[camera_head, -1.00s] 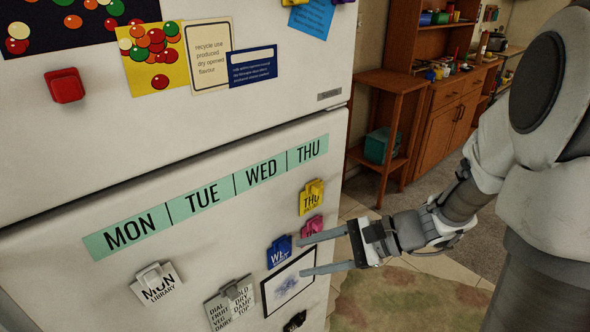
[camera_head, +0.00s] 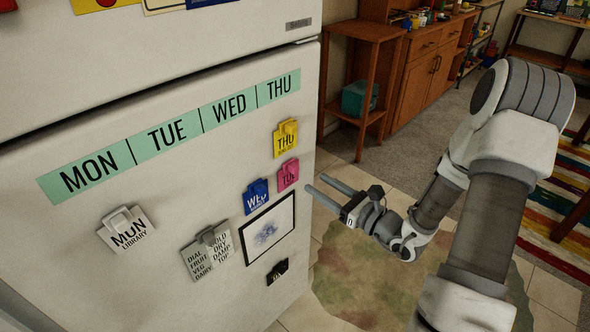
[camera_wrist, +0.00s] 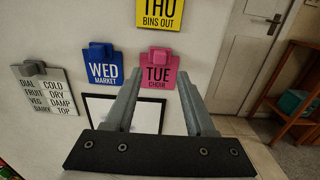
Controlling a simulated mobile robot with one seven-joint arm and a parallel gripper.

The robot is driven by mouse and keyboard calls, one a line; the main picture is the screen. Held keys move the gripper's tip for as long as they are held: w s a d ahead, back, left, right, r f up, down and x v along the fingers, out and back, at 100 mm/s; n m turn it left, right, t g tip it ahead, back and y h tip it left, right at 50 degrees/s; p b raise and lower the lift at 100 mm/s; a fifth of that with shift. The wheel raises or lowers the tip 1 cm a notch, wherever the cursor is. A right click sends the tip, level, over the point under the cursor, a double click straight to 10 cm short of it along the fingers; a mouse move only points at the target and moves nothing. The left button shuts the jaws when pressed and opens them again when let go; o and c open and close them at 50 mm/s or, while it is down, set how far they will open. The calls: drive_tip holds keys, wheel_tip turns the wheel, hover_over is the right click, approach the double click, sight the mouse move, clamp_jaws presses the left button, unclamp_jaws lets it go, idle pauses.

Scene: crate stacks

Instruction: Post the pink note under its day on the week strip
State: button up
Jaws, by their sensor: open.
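The pink note (camera_head: 288,175) reads TUE and hangs by its pink clip on the fridge door, below the yellow THU note and right of the blue WED note. It also shows in the wrist view (camera_wrist: 158,70), reading TUE CHOIR, just beyond the fingertips. The green week strip (camera_head: 167,136) runs across the door above the notes, with MON, TUE, WED and THU from left to right. My gripper (camera_head: 318,188) is open and empty, to the right of the pink note and apart from it. In the wrist view its two fingers (camera_wrist: 158,92) point toward the note.
The yellow THU note (camera_head: 286,139), blue WED note (camera_head: 256,197), white MON note (camera_head: 127,231), a list (camera_head: 208,255), a framed picture (camera_head: 266,230) and a black clip (camera_head: 277,271) are on the door. The door is bare below TUE. A wooden shelf (camera_head: 362,32) stands behind right.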

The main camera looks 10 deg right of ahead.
sight(297, 170)
drive_tip(key=x, duration=0.7)
drive_tip(key=shift+a, duration=0.1)
clamp_jaws()
idle(0.5)
drive_tip(key=shift+v, duration=2.5)
